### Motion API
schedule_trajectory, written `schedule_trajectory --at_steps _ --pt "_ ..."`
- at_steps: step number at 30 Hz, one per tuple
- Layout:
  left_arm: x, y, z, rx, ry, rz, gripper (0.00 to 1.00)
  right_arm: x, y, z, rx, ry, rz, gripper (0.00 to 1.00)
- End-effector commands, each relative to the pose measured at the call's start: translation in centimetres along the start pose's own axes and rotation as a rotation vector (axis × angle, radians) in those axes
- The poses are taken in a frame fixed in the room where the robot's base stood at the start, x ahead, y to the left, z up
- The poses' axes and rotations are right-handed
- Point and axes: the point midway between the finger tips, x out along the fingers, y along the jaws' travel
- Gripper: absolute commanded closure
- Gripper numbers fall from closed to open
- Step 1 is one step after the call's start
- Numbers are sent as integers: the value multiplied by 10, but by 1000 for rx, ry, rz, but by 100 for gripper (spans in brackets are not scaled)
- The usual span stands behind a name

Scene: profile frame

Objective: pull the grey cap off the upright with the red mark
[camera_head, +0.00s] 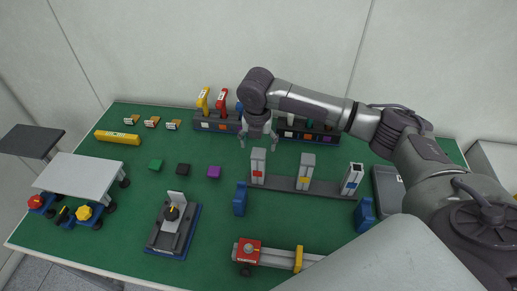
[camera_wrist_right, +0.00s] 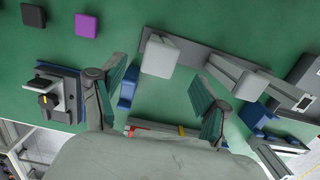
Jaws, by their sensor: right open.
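The upright with the red mark (camera_head: 257,174) stands at the left end of a grey base rail on the green table. Its light grey cap (camera_head: 258,153) sits on top, and the cap also shows in the right wrist view (camera_wrist_right: 160,57). My right gripper (camera_head: 258,140) is open and empty, pointing down just above and behind that cap in the head view. In the right wrist view the cap lies beyond the spread fingertips (camera_wrist_right: 160,90), apart from them. My left gripper is not in view.
Blue blocks (camera_head: 240,199) stand in front. A rack of coloured handles (camera_head: 221,103) stands behind.

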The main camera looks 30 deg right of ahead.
Motion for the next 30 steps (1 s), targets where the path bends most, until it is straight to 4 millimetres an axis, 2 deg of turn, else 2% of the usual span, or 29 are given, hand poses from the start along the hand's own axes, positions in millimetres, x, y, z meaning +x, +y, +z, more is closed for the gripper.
schedule_trajectory --at_steps 3,9,13,21,23,30 --pt "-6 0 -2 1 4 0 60 20 0 0 2 2 -2 25" --pt "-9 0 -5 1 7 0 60 44 0 0 1 0 0 25" --pt "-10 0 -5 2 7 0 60 51 0 0 0 0 0 25" --pt "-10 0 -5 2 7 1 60 52 0 0 0 0 0 25" --pt "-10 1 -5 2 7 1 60 52 0 0 0 0 0 33" --pt "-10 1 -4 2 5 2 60 52 0 0 0 0 0 73"
